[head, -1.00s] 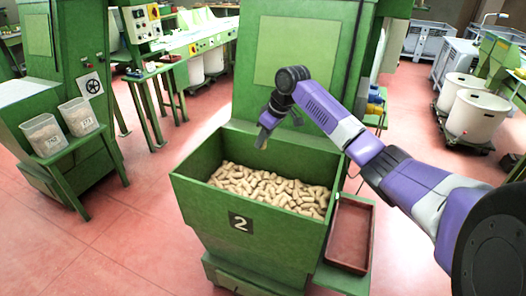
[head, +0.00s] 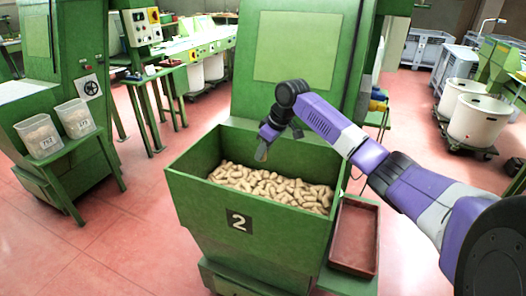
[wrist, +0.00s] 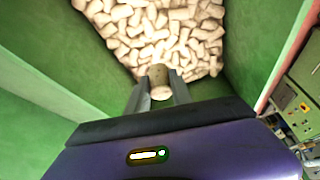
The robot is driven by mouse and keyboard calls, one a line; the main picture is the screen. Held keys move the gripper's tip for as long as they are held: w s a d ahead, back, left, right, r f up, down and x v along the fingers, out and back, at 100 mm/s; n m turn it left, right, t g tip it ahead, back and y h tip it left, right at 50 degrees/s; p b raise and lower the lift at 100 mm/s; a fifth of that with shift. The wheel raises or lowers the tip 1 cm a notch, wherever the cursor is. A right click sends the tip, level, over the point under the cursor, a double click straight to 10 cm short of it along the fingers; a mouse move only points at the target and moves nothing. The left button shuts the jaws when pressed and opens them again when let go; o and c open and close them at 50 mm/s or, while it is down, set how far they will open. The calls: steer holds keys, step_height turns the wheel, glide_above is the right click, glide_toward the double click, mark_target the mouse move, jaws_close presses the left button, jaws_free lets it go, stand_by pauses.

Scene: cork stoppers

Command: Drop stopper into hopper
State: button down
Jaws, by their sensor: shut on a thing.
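The green hopper (head: 190,189), marked with a 2, stands in the middle of the head view and holds a pile of cork stoppers (head: 270,188). The pile also fills the top of the wrist view (wrist: 165,30). My gripper (head: 262,152) is over the hopper opening, above the pile, pointing down. In the wrist view its fingers (wrist: 160,92) are shut on one cork stopper (wrist: 158,74). The held stopper is apart from the pile as far as I can tell; in the head view it is too small to make out clearly.
A red-brown tray (head: 354,238) sits on a green shelf at the hopper's right side. The green machine body (head: 300,95) rises behind the hopper. Two clear bins (head: 40,137) stand on a green table at the left. The hopper walls surround the gripper area.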

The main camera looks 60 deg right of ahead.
steer(key=c, duration=1.1)
jaws_free()
steer(key=shift+o, duration=0.2)
steer(key=v, duration=0.8)
steer(key=shift+w, duration=0.1)
